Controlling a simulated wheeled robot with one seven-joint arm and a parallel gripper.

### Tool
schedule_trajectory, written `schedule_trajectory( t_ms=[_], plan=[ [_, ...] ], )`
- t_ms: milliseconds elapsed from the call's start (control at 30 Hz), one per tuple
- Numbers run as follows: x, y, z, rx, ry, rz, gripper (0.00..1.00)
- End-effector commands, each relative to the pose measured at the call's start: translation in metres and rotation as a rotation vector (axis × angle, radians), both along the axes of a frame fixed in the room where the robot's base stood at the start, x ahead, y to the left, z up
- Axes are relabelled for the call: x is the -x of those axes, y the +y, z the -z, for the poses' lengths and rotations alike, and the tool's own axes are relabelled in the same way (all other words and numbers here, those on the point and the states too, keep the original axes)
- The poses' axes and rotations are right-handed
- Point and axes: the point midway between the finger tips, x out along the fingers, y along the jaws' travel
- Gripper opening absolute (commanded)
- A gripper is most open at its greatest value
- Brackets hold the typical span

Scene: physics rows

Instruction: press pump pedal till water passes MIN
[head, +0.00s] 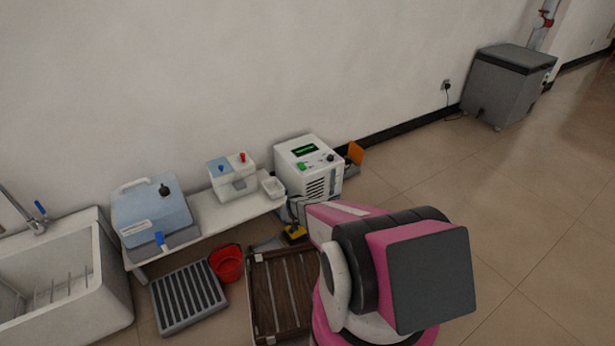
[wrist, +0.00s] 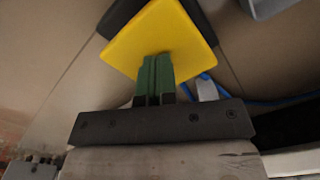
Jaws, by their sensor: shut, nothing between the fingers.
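The yellow pump pedal (wrist: 172,30) with a dark base fills the top of the wrist view. In the head view a small yellow patch of the pedal (head: 295,233) shows on the floor, below the white machine and left of my pink arm. My gripper (wrist: 155,62) has its green fingers shut together and empty. The fingertips overlap the pedal's near edge in the wrist view; I cannot tell whether they touch or press it. The white machine (head: 300,163) has a lit green display and a narrow strip on its side. No MIN mark or water level is readable.
A brown slatted rack (head: 283,290), a red bucket (head: 227,263) and a grey grate (head: 186,297) are on the floor at the left. A bench (head: 235,206) carries a blue container (head: 150,212). A blue cable (wrist: 265,103) runs near the pedal.

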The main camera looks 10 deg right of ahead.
Motion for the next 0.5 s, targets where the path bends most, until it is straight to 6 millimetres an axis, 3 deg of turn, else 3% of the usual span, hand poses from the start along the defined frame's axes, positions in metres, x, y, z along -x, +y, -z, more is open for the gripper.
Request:
schedule_trajectory(
  t_ms=[500],
  plan=[
    [-0.001,0.000,0.014,0.000,0.000,0.000,0.00]
  ],
)
